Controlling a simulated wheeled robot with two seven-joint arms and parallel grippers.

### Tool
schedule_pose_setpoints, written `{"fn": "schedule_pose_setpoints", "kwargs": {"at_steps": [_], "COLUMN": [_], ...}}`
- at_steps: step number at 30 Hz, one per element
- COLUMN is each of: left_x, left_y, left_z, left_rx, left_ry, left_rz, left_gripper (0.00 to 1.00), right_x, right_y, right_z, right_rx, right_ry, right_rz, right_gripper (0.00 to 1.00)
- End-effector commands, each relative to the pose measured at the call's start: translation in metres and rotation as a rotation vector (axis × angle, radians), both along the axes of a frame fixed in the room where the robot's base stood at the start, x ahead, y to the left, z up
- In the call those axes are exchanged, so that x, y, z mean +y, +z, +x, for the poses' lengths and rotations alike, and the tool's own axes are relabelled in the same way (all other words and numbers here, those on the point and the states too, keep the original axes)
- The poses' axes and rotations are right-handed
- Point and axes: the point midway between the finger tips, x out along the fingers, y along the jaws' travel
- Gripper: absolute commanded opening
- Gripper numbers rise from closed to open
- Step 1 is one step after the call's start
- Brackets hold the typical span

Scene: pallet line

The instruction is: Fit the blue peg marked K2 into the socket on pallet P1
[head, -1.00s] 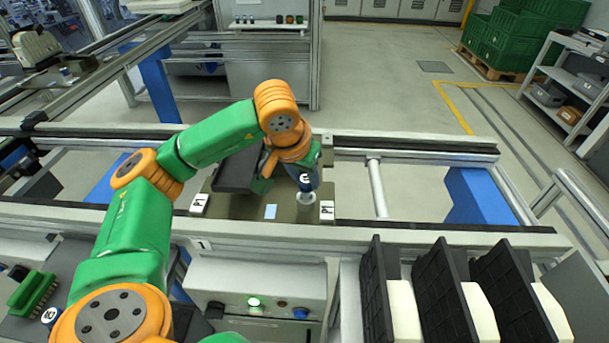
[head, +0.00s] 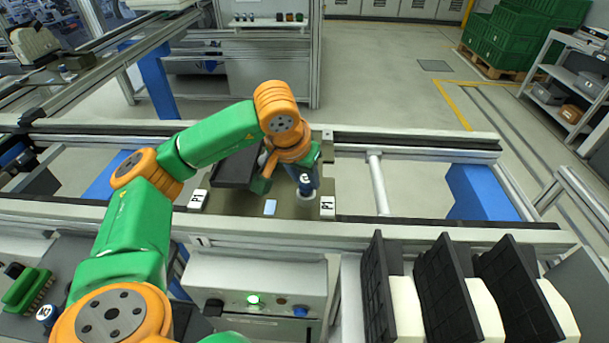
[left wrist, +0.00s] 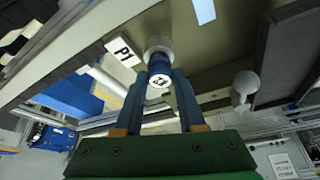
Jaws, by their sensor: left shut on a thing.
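My left gripper (head: 306,186) is shut on the blue peg (left wrist: 159,66), whose round end carries a mark that looks like K2 in the left wrist view. The peg also shows in the head view (head: 306,179), roughly upright over the white round socket (head: 307,198) on pallet P1 (head: 290,211). In the left wrist view the peg's far end meets the socket (left wrist: 158,45). I cannot tell how deep it sits. A white P1 label (head: 327,206) lies right of the socket. My right gripper is not in view.
A control box with a lit green button (head: 253,300) is in front. Black racks (head: 447,290) stand at front right. Another marked peg (head: 46,314) lies at lower left beside a green brush-like part (head: 24,290).

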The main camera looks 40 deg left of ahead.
Motion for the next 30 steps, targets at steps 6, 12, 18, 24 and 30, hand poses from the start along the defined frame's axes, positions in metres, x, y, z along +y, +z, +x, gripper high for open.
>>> {"fn": "schedule_pose_setpoints", "kwargs": {"at_steps": [6,12,18,24,30], "left_x": [0.0,0.0,0.0,0.0,0.0], "left_y": [-0.004,-0.0035,-0.0054,-0.0092,-0.0084], "left_z": [0.0001,0.0001,0.0001,0.0001,0.0002], "left_rx": [0.0,0.0,0.0,-0.001,-0.001], "left_ry": [0.0,0.0,0.0,0.0,0.0], "left_rz": [0.0,0.0,0.0,0.0,0.0], "left_gripper": [0.0,0.0,0.0,0.0,0.0], "right_x": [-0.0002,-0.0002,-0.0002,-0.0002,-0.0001], "right_y": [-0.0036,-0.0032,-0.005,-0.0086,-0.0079], "right_z": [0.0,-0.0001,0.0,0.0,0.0], "right_rx": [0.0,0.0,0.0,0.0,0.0], "right_ry": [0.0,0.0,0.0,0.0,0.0], "right_rz": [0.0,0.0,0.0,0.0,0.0], "right_gripper": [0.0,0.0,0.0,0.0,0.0]}}
